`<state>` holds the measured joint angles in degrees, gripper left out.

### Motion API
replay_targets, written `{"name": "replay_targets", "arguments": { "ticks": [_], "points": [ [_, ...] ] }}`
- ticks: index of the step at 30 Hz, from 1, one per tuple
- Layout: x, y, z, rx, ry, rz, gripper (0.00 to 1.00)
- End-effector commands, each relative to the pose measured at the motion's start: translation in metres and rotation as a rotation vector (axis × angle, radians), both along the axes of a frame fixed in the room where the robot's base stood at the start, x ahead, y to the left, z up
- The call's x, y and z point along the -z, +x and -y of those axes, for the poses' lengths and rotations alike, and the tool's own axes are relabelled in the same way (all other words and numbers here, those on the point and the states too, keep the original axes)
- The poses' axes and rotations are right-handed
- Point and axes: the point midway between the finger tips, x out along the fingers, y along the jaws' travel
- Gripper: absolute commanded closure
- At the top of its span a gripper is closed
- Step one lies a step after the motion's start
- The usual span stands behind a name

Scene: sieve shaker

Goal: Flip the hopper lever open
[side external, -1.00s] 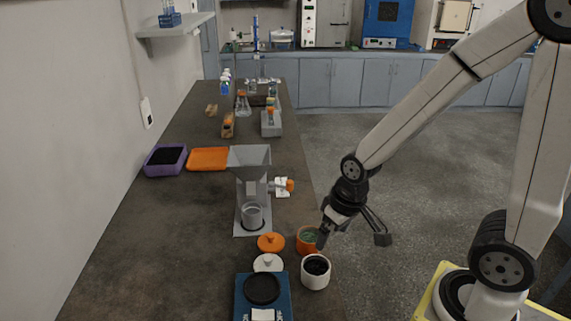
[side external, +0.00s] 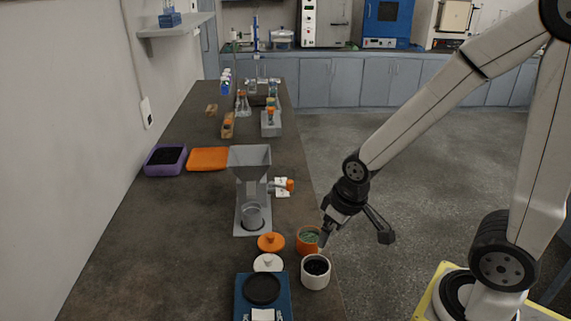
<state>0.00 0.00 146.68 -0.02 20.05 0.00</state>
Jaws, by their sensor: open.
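The grey hopper (side external: 249,160) stands upright on its stand on the dark bench, with a metal cup (side external: 253,216) under its outlet. The hopper lever (side external: 283,186) sticks out to the right of the hopper's neck and ends in an orange knob. A small white label lies behind the lever. My gripper (side external: 355,236) is open and empty, to the right of the hopper and lower in the picture, by the bench's right edge. It is well apart from the lever. One finger is near the orange pot, partly overlapping it in view.
An orange pot (side external: 308,239) and a white pot (side external: 316,272) with dark contents stand at the bench edge. Their lids (side external: 270,242) lie to the left. A blue scale (side external: 262,300) is in front. An orange tray (side external: 208,159) and purple tray (side external: 165,160) lie behind left.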

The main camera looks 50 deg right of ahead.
Motion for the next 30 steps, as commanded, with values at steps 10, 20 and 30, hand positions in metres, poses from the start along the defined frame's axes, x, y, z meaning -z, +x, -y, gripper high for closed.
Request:
{"name": "replay_targets", "arguments": {
  "ticks": [10,20,30],
  "points": [
    [0.001,0.012,0.0,-0.139,-0.055,-0.034,1.0],
    [0.005,0.056,0.005,-0.617,-0.266,-0.162,1.0],
    [0.009,0.12,0.016,-1.173,-0.561,-0.363,1.0]
  ]
}}
